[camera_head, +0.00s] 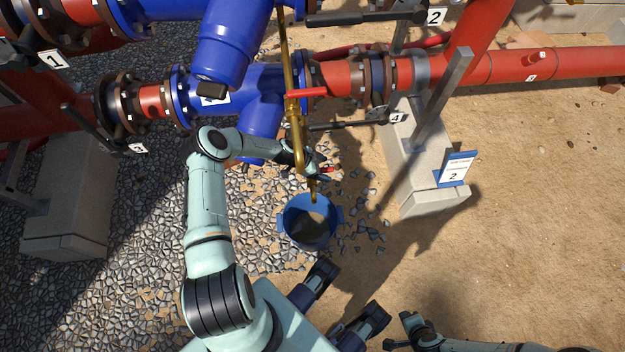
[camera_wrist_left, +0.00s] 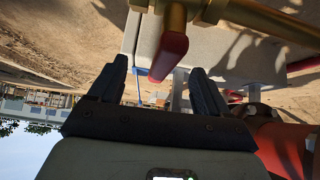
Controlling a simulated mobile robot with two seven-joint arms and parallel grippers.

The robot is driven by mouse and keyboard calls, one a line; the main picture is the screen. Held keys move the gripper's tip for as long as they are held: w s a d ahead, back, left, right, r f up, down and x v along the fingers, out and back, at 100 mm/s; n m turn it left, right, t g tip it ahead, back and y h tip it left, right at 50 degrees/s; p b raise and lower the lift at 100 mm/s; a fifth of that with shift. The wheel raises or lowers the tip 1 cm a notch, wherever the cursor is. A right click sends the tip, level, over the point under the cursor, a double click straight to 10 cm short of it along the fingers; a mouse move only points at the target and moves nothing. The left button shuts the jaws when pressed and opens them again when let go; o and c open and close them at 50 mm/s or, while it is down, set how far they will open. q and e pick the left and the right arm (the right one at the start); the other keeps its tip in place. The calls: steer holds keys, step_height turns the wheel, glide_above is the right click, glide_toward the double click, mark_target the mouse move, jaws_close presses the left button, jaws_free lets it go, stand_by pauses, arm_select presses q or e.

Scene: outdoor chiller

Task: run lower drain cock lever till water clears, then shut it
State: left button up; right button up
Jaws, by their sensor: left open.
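A brass drain pipe (camera_head: 297,120) drops from the blue pipework and ends in a spout over a blue bucket (camera_head: 284,225). An upper red lever (camera_head: 307,92) sticks out to the right of it. The lower red lever (camera_head: 327,169) shows small beside my left gripper (camera_head: 316,172). In the left wrist view the lower lever (camera_wrist_left: 169,55) hangs from a brass valve body (camera_wrist_left: 175,17), between the spread fingers of my left gripper (camera_wrist_left: 160,82). The fingers are open and do not grip it. I cannot tell whether water is running from the spout.
Red and blue pipes with bolted flanges cross above. A dark valve handle tagged 4 (camera_head: 350,125) is right of the brass pipe. A concrete block (camera_head: 425,200) bears a blue-edged sign (camera_head: 457,168). Part of my right arm shows at the bottom right. Open sand lies right.

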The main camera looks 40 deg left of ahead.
arm_select(q)
steer(key=shift+r, duration=0.1)
steer(key=p+v, duration=0.3)
steer(key=v, duration=0.2)
steer(key=shift+s+a+r, duration=0.15)
steer(key=shift+a+r, duration=0.05)
steer(key=shift+r, duration=0.15)
steer(key=shift+s+a+r+p, duration=0.2)
steer(key=shift+s+r+p, duration=0.2)
steer(key=shift+p, duration=0.1)
arm_select(e)
steer(key=r, duration=0.4)
steer(key=shift+w+r, duration=0.2)
steer(key=shift+r, duration=0.05)
arm_select(q)
steer(key=p+v, duration=0.2)
steer(key=v, duration=1.1)
arm_select(e)
steer(key=s+a+r+n+g+y, duration=0.1)
steer(key=s+a+r+g+y, duration=0.1)
steer(key=s+a, duration=0.3)
steer(key=s+g, duration=0.1)
steer(key=s, duration=0.3)
steer(key=shift+s+a, duration=0.3)
steer(key=shift+a, duration=0.1)
arm_select(q)
steer(key=shift+s, duration=0.1)
